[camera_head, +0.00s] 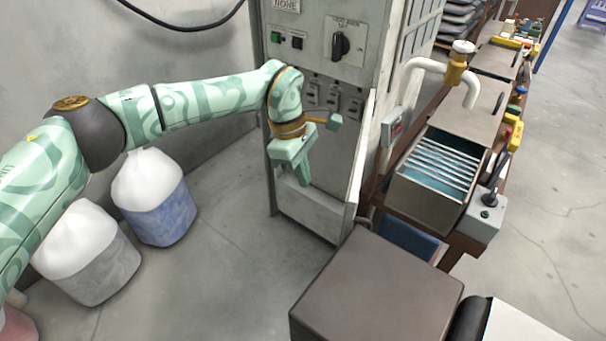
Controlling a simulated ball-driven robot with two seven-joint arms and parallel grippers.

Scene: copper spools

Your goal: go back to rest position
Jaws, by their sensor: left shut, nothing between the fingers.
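My left arm comes in from the left and reaches across to the grey control cabinet. My left gripper (302,176) is at its end, pointing down in front of the cabinet's lower front. Its fingers are together and nothing shows between them. I cannot tell whether it touches the cabinet. My right gripper and right arm are out of the picture. No copper spool can be made out.
The grey cabinet (333,90) has a black rotary switch (340,44) and a green button (276,37). A tank with plates (413,193) and a brown box (385,270) stand right. White-topped bags (155,210) stand left. Floor between is clear.

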